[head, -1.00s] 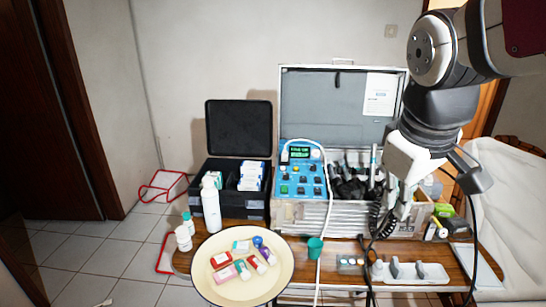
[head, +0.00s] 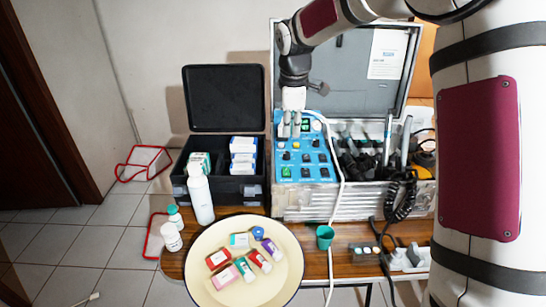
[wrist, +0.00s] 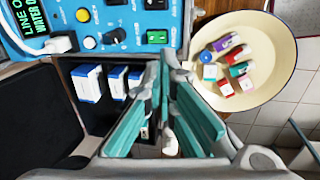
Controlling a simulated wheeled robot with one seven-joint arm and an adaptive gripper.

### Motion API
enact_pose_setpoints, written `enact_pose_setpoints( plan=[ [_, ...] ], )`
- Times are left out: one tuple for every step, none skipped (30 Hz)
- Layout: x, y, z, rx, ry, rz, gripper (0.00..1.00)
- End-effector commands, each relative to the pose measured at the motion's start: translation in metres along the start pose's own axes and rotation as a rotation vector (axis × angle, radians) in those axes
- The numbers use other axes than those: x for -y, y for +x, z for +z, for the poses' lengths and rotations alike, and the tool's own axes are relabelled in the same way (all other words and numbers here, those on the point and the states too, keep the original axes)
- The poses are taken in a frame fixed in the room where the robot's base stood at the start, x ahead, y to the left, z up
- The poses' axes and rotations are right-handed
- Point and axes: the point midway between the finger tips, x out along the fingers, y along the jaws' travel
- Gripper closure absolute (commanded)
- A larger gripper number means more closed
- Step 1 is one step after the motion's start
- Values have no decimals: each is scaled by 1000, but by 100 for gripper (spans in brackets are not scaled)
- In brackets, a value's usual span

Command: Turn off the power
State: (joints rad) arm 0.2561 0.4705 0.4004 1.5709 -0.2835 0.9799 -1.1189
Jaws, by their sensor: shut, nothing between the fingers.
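The blue control panel (head: 317,157) sits in the left part of the open metal case. It has black knobs, a lit green display (wrist: 27,14), a yellow button (wrist: 88,43) and a green rocker switch (wrist: 157,37) at its lower left corner in the head view (head: 286,172). The switch labels are too small to read. My gripper (head: 293,134) is shut and empty, in front of the panel's upper left part. In the wrist view its teal-padded fingers (wrist: 166,62) come together just below the panel's edge. I cannot tell whether they touch the panel.
A black open box (head: 222,160) with white packages stands left of the case. A white bottle (head: 200,195) and a round cream tray (head: 212,292) of small items are in front. A white cable hangs across the panel's right side. Handpieces and a coiled black cord fill the case's right.

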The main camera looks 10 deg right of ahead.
Motion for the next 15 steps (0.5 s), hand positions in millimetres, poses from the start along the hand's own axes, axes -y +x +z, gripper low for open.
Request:
enact_pose_setpoints(
  plan=[
    [-3, 4, -1, -4, -10, -3, 100],
    [-4, 6, -1, -5, -15, -4, 100],
    [-5, 7, -1, -6, -21, -5, 100],
    [-6, 8, -1, -7, -24, -5, 100],
    [-6, 8, -1, -7, -25, -5, 100],
    [-6, 9, -2, -8, -27, -6, 100],
    [-6, 9, -2, -8, -27, -6, 100],
    [-6, 8, -2, -8, -27, -5, 100],
    [-6, 8, -2, -8, -27, -5, 100],
    [-6, 8, -2, -8, -26, -5, 100],
    [-6, 8, -2, -7, -26, -5, 100],
    [-6, 8, -2, -7, -26, -5, 100],
    [-6, 8, -2, -7, -26, -5, 100],
    [-6, 9, -2, -7, -26, -5, 100],
    [-6, 9, -2, -7, -26, -6, 100]
  ],
)
